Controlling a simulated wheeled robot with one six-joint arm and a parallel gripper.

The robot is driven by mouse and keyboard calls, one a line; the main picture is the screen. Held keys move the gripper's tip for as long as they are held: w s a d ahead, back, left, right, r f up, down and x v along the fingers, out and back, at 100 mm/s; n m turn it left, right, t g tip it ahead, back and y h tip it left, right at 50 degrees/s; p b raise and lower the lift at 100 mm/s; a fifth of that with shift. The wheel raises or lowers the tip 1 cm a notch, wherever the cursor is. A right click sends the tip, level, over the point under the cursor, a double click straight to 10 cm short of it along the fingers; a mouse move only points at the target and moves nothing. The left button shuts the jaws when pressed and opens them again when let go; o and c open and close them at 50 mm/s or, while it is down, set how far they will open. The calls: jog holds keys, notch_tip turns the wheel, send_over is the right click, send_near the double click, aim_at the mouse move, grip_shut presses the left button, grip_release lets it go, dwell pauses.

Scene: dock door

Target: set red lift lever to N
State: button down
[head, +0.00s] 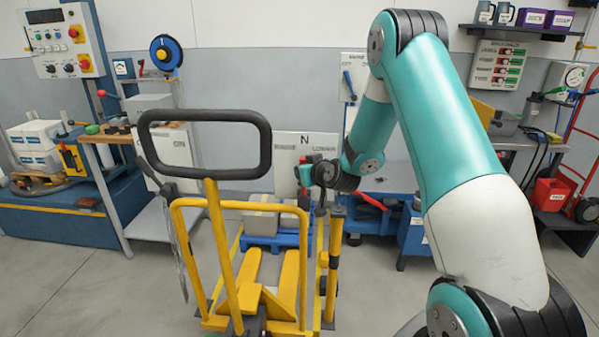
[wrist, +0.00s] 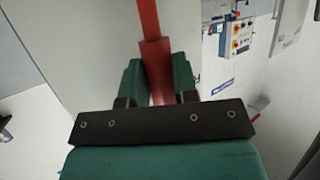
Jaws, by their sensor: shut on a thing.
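My gripper (wrist: 158,76) is shut on the red lift lever (wrist: 150,22), with its green fingers on either side of the lever's thicker red part in the wrist view. The lever runs up and out of the top of that view. In the head view my gripper (head: 304,174) is in front of a light plate (head: 290,145) marked "N" at the top and "LOWER" at the right. My gripper and wrist cover part of the plate, and the lever's exact position against the marks cannot be told.
A yellow pallet truck with a black loop handle (head: 205,116) stands close in front. A yellow post (head: 335,240) rises just below my wrist. A blue cart (head: 412,232) and another red handle (head: 372,202) are at right. Grey floor is clear at lower left.

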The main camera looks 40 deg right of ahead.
jog(key=shift+d, duration=0.1)
jog(key=c, duration=0.9)
grip_release()
jog(key=shift+b+v, duration=6.5)
jog(key=shift+v, duration=2.15)
